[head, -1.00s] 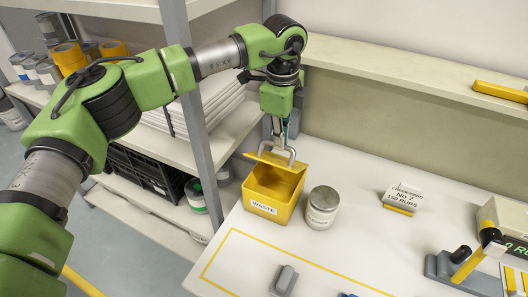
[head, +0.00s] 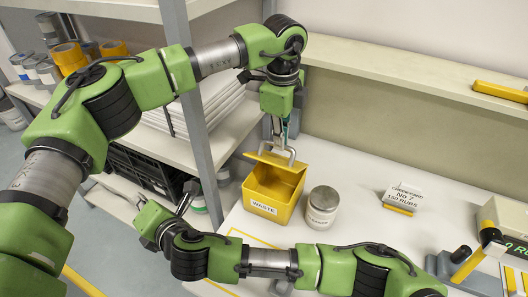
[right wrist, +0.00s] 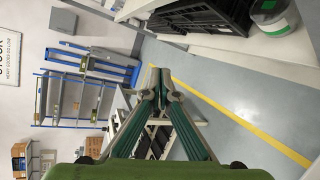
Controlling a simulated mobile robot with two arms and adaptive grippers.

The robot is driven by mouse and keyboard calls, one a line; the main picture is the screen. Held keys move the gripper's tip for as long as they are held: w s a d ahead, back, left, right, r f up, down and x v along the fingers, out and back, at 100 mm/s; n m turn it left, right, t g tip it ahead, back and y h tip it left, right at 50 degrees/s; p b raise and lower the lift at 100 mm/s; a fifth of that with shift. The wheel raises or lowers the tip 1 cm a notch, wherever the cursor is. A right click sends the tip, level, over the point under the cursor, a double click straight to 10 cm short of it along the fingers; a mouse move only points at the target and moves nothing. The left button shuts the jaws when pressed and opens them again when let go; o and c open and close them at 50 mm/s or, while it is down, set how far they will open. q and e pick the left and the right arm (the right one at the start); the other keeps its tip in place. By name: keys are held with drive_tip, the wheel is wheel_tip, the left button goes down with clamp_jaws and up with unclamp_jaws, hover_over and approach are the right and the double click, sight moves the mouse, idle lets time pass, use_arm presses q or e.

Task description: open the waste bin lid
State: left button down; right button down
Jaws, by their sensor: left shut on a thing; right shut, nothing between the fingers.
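The yellow waste bin (head: 263,208) with a WASTE label stands on the white table near its left edge. Its yellow lid (head: 268,159) is raised at the back, and the inside of the bin shows. My left gripper (head: 284,153) reaches down from above and is shut on the lid at the bin's back edge; the exact contact is small. My right gripper (head: 189,192) is shut and empty, out past the table's left edge, left of the bin. Its closed fingertips also show in the right wrist view (right wrist: 160,78).
A metal-lidded jar (head: 322,208) stands close to the bin's right. A small sign (head: 403,196) stands further right. A grey shelf post (head: 200,125) rises left of the bin. My right forearm crosses the table's front.

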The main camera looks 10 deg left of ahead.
use_arm(q)
drive_tip(key=shift+w+f, duration=0.1)
drive_tip(key=shift+f, duration=0.25)
use_arm(e)
drive_tip(key=w+d+r+h, duration=0.2)
drive_tip(key=w+d+h, duration=0.1)
drive_tip(key=d+h, duration=0.1)
drive_tip(key=m+t+h, duration=0.1)
drive_tip(key=t+h, duration=0.3)
drive_tip(key=h, duration=0.8)
approach(264, 160)
drive_tip(key=w+r, duration=0.1)
drive_tip(key=r, duration=0.1)
drive_tip(key=x, duration=0.7)
drive_tip(key=shift+s+d+f, duration=0.1)
drive_tip(key=shift+d+f, duration=0.05)
drive_tip(key=shift+f, duration=0.2)
drive_tip(key=shift+x, duration=1.2)
drive_tip(key=shift+r, duration=0.1)
drive_tip(key=shift+w+d+r+g+y, duration=0.1)
drive_tip(key=shift+w+r+g+y, duration=0.1)
drive_tip(key=shift+w+r+g, duration=0.15)
drive_tip(key=shift+w+d+r+g+y, duration=0.1)
drive_tip(key=shift+w+g+y, duration=0.15)
drive_tip(key=shift+w, duration=0.2)
